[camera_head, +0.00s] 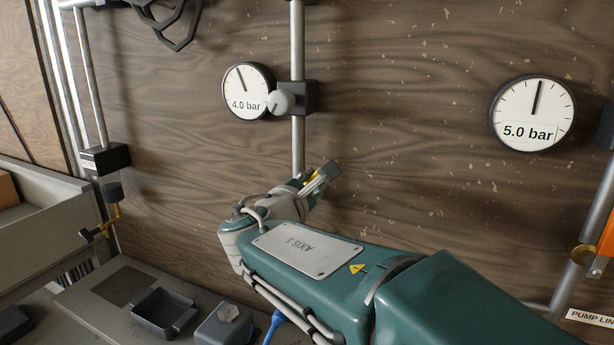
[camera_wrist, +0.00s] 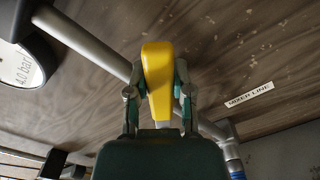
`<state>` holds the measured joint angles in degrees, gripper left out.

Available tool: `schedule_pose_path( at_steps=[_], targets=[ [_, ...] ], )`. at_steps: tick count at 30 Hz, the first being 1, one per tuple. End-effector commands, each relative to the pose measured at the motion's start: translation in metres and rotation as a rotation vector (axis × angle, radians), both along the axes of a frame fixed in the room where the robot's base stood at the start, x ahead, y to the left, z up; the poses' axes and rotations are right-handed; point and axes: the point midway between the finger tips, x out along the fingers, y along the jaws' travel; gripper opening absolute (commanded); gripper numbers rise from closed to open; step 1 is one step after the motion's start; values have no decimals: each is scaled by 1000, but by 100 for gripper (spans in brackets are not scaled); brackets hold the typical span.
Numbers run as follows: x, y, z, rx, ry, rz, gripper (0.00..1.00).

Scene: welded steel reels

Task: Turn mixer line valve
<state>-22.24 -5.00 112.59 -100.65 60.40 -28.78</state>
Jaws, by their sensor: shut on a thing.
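In the wrist view a yellow valve lever (camera_wrist: 158,65) stands between the two fingers of my gripper (camera_wrist: 158,95), which is shut on it. The lever lies in front of a grey pipe (camera_wrist: 90,47). A white "MIXER LINE" label (camera_wrist: 249,95) is on the wooden wall to its right. In the head view my gripper (camera_head: 316,180) is at the lower part of the vertical pipe (camera_head: 298,50). Only a little yellow shows there; my arm hides the valve body.
A 4.0 bar gauge (camera_head: 246,90) and a round grey knob (camera_head: 281,102) sit above my gripper. A 5.0 bar gauge (camera_head: 533,112) hangs at right. Another yellow lever (camera_head: 113,222) is at left. A grey open bin (camera_head: 164,309) stands on the bench below.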

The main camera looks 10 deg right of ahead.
Motion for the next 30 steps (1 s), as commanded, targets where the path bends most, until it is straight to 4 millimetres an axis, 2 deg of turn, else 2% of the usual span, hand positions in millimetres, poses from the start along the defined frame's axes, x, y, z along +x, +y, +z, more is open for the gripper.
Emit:
schedule_pose_path(
  at_steps=[18,30],
  targets=[
    [-15,-18,-43,463,-329,9,0],
    [-16,-20,-61,656,-472,7,0]
  ],
)
